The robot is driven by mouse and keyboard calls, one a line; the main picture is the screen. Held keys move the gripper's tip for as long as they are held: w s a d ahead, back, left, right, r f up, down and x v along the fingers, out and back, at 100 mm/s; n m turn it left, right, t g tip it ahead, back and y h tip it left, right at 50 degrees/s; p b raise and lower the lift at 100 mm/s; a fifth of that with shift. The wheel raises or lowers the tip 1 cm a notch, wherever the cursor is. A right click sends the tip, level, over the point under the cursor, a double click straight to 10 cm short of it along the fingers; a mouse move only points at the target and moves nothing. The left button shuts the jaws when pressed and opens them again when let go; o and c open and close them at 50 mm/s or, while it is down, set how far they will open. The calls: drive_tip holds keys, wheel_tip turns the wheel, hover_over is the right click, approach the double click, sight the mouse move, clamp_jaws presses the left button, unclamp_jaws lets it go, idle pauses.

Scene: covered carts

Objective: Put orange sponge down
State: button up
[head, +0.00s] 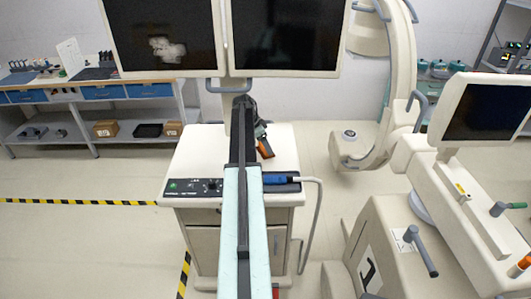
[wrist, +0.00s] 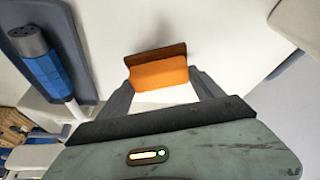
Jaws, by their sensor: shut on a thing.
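The orange sponge (wrist: 160,75) is between the two fingers of my gripper (wrist: 161,80) in the wrist view, with a darker brown side along its far edge. My gripper is shut on it. The sponge is over the white top of the cart (head: 198,150), and a soft shadow lies beside it. I cannot tell whether it touches the surface. In the head view the sponge (head: 265,148) shows as a small orange patch beside my gripper (head: 262,138), partly hidden by my arm.
Two dark monitors (head: 165,35) stand above the cart's back. A blue-handled probe (head: 278,180) lies in the dark front panel; it also shows in the wrist view (wrist: 45,68). The white top right of the sponge looks clear. Another console (head: 450,195) stands at right.

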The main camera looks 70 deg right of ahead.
wheel_tip(320, 180, down, 2)
drive_tip(key=shift+f+b, duration=0.25)
drive_tip(key=shift+b, duration=0.25)
drive_tip(key=shift+r, duration=0.25)
drive_tip(key=shift+f, duration=0.15)
drive_tip(key=o, duration=1.5)
drive_tip(key=shift+r+p, duration=0.4)
drive_tip(key=shift+p, duration=0.05)
drive_tip(key=p+v, duration=1)
drive_tip(key=v, duration=0.1)
drive_tip(key=shift+r+p, duration=0.25)
drive_tip(key=shift+p, duration=0.05)
